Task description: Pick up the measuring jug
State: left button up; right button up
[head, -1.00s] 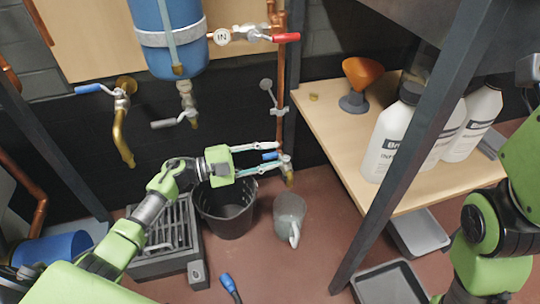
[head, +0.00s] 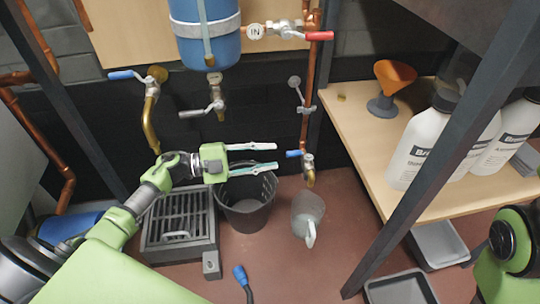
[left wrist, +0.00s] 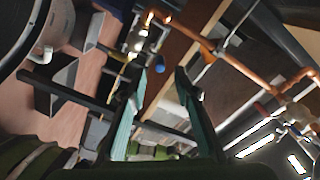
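The measuring jug (head: 307,212) is a translucent grey vessel. It stands upright on the red-brown floor below the copper pipe's tap, with its handle towards me. My left gripper (head: 276,155) is open and empty. In the head view it shows above the black bucket, up and to the left of the jug, apart from it. The left wrist view shows the two fingers (left wrist: 162,75) parted with nothing between them. A grey rounded shape with a pale piece at the upper left of that view may be the jug; I cannot tell. My right gripper is out of view.
A black bucket (head: 246,212) stands left of the jug, beside a dark grated drain unit (head: 180,225). The blue-handled tap (head: 308,160) hangs just above the jug. A wooden shelf (head: 355,145) and a dark post (head: 430,160) stand to the right.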

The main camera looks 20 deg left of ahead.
aim_at(308, 208)
jog(key=k+l, duration=0.8)
